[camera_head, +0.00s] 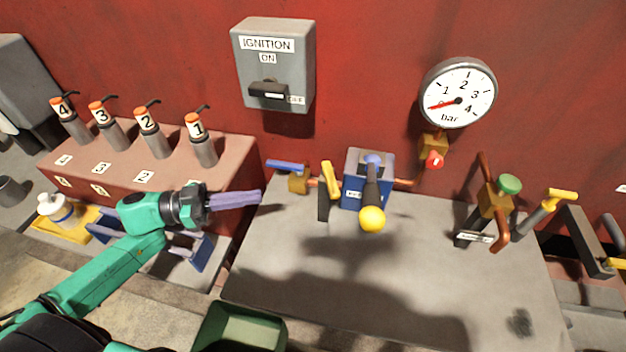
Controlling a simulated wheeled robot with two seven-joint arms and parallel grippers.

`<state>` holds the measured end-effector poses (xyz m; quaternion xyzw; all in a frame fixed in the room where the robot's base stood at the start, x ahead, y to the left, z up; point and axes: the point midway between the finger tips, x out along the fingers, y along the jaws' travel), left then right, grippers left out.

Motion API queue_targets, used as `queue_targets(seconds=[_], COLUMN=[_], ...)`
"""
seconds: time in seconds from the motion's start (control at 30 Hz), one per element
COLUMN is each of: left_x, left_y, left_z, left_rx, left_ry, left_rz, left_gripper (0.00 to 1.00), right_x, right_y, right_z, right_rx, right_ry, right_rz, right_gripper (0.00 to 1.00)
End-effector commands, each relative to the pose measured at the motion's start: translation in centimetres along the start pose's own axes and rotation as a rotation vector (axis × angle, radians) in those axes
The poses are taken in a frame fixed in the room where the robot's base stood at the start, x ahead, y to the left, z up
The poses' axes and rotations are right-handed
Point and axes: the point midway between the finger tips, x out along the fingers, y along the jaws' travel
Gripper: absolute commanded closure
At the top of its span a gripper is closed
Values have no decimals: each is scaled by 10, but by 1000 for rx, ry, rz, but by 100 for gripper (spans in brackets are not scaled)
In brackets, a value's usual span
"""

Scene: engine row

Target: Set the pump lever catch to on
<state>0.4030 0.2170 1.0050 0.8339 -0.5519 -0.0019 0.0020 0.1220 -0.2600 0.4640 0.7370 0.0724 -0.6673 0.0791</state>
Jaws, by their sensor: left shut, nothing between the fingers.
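The blue pump (355,160) stands at the back of the grey bench top. Its dark lever (371,190) points toward me and ends in a yellow ball (372,218). Just left of the pump is an upright yellow-topped piece (332,180) on a dark plate; I cannot tell for certain whether it is the lever catch. A small white label on the pump front is partly covered by the lever and too small to read. My left gripper (258,197) is shut and empty, left of the pump and apart from it, its purple fingers pointing right. My right gripper is not in view.
A blue-handled brass valve (298,182) lies between my left gripper and the pump. An ignition box (272,65) and a gauge (458,93) hang on the red wall. A green-knobbed valve (495,200) stands right. The front of the bench top (300,285) is clear.

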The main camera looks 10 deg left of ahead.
Motion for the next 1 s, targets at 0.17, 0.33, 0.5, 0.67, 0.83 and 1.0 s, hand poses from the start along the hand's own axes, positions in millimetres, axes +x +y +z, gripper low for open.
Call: queue_targets(seconds=[0.17,0.33,0.5,0.67,0.83,1.0], left_x=[34,72,107,127,132,131], left_y=[0,0,0,0,0,0], left_z=[-4,-6,-6,-3,-1,0], left_rx=[4,4,3,1,1,1], left_ry=[6,6,6,2,0,0], left_rz=[1,1,0,-1,0,0], left_gripper=[100,100,100,100,100,100], right_x=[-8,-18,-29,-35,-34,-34], right_y=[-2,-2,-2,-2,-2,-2], right_z=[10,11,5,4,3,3], right_rx=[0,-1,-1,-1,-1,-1], right_ry=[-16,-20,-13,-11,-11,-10], right_rz=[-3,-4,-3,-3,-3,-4], right_gripper=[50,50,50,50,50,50])
